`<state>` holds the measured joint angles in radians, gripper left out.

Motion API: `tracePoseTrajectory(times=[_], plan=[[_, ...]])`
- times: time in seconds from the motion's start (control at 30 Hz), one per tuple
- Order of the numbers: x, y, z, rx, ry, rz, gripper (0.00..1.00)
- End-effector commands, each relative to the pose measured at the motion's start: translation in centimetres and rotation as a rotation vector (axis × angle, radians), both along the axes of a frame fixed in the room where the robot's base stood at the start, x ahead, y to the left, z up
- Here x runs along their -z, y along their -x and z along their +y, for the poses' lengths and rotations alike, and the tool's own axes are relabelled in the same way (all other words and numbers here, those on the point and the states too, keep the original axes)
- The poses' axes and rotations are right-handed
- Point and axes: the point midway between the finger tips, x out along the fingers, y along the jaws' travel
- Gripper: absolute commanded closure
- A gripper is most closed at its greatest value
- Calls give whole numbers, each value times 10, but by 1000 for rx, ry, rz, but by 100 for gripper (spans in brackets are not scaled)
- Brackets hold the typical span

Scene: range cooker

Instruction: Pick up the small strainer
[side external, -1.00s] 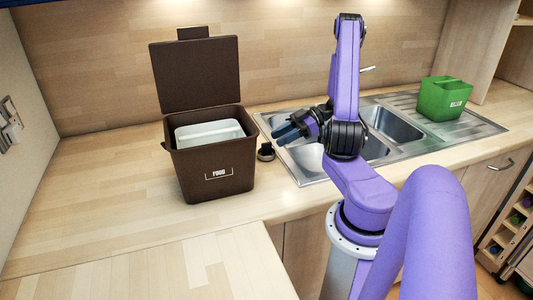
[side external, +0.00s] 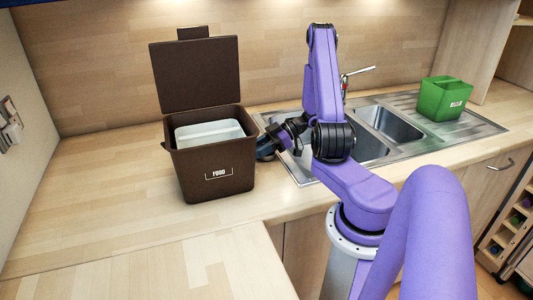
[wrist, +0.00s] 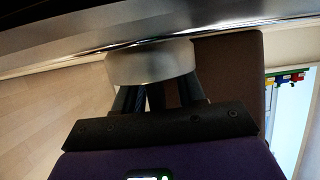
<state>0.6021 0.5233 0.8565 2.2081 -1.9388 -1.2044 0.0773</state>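The small strainer (wrist: 150,63) shows in the wrist view as a short grey metallic cylinder, directly at my fingertips. My gripper (wrist: 157,88) has its dark fingers spread apart, with their ends reaching to the strainer. The strainer hides the fingertips, so contact cannot be seen. In the side view my gripper (side external: 266,149) is low over the counter, between the brown bin and the sink. It covers the strainer there.
The brown food bin (side external: 216,173), lid raised and a pale container (side external: 209,133) inside, stands close to the left of my gripper. The metal sink (side external: 370,147) is to the right, with a green caddy (side external: 444,98) on its drainer. The left counter is clear.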

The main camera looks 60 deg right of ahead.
Motion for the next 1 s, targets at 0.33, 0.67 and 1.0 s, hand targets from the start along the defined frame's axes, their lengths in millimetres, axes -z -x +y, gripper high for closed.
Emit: tracePoseTrajectory(times=[0.33,0.67,1.0], plan=[[0,0,0,-1,0,0,100],[-3,0,0,-1,0,0,100],[-34,1,0,-1,3,-3,100]])
